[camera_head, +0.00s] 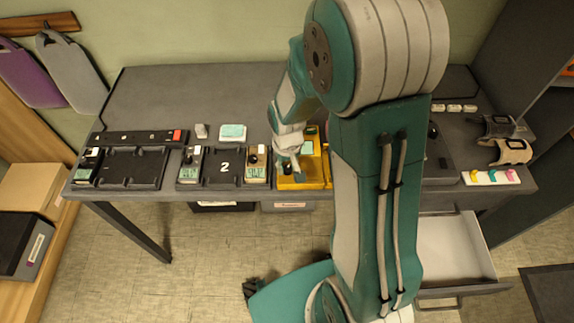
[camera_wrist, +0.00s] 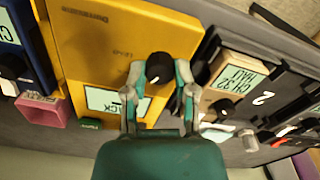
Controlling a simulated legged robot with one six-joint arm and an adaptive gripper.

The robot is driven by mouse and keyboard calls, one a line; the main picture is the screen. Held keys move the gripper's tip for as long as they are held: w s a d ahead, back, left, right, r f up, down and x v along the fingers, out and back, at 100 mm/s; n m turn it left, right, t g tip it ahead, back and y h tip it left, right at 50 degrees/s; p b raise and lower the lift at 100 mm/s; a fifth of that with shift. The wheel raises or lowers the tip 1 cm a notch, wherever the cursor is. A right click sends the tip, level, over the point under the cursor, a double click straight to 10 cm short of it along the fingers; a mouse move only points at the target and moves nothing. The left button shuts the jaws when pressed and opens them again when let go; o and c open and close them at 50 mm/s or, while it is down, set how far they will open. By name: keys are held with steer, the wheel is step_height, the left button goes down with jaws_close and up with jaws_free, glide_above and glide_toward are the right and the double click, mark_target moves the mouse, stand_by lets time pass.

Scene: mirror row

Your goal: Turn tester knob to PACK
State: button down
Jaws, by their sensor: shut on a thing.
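The yellow tester (camera_head: 310,182) lies on the table's front part, partly hidden behind my arm in the head view. In the wrist view the tester (camera_wrist: 95,45) fills the upper middle. Its black round knob (camera_wrist: 159,66) has a white pointer mark and sits between my two fingertips. My gripper (camera_wrist: 160,78) is shut on the knob, one finger on each side. The tester's pale display (camera_wrist: 112,100) shows upside-down letters that look like PACK, partly covered by a finger. In the head view my gripper (camera_head: 288,160) is over the tester.
A dark dock marked 2 (camera_head: 225,167) holds radios left of the tester. Another dark dock (camera_head: 130,167) lies farther left. A dark blue radio (camera_wrist: 15,50) and a pink block (camera_wrist: 42,108) are beside the tester. An open drawer (camera_head: 450,250) juts out at right.

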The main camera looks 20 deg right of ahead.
mark_target(286, 168)
steer(key=shift+s+f+m, duration=0.1)
steer(key=shift+s+m, duration=0.05)
steer(key=shift+m, duration=1.75)
steer(key=shift+c, duration=2.1)
jaws_free()
steer(key=shift+r, duration=0.35)
step_height(286, 168, up, 11)
steer(key=shift+r, duration=0.15)
